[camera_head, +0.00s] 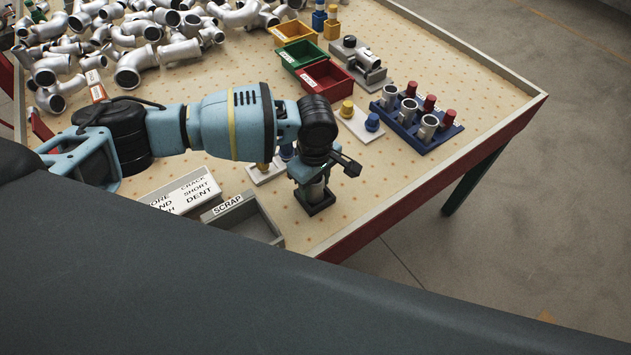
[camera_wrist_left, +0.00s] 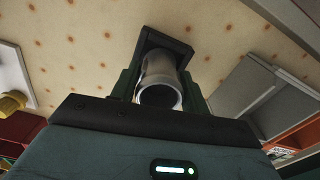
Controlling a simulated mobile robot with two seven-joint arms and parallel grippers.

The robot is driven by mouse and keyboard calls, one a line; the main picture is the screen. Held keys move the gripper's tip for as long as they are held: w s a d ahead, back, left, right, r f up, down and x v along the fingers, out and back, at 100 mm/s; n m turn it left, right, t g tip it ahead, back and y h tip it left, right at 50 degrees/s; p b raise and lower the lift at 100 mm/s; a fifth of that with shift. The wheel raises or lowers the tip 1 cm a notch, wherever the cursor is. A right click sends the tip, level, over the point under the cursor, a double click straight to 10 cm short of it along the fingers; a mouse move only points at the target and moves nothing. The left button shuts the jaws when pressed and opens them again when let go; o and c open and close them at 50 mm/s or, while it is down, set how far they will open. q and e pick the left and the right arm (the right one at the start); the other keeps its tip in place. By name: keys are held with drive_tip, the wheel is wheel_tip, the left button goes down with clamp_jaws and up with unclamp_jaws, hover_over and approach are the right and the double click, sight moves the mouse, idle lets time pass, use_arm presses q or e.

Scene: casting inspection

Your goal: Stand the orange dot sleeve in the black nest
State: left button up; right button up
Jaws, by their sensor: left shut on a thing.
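My left gripper (camera_head: 316,184) points down at the near corner of the table and is shut on a silver metal sleeve (camera_head: 317,193). The sleeve is upright, its lower end at the square black nest (camera_head: 322,208). In the left wrist view the sleeve (camera_wrist_left: 160,72) sits between the two fingers, its round open end towards the camera and its far end against the black nest (camera_wrist_left: 163,41). I cannot tell whether it is fully seated. No orange dot shows on the visible side of the sleeve. My right gripper is not in view.
A grey scrap tray (camera_head: 270,231) lies close left of the nest, beside a white label board (camera_head: 187,197). A blue rack (camera_head: 440,141) holds silver sleeves and red plugs at right. Red (camera_head: 326,80), green and yellow bins stand behind. Pipe castings (camera_head: 150,60) crowd the far left.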

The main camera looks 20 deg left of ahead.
sight(315, 184)
use_arm(q)
drive_tip(key=shift+f, duration=0.2)
drive_tip(key=o, duration=1.4)
drive_tip(key=shift+c, duration=0.2)
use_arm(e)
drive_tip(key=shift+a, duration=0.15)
use_arm(q)
drive_tip(key=shift+r, duration=0.1)
wheel_tip(315, 184, up, 12)
drive_tip(key=p, duration=0.1)
drive_tip(key=shift+p, duration=0.35)
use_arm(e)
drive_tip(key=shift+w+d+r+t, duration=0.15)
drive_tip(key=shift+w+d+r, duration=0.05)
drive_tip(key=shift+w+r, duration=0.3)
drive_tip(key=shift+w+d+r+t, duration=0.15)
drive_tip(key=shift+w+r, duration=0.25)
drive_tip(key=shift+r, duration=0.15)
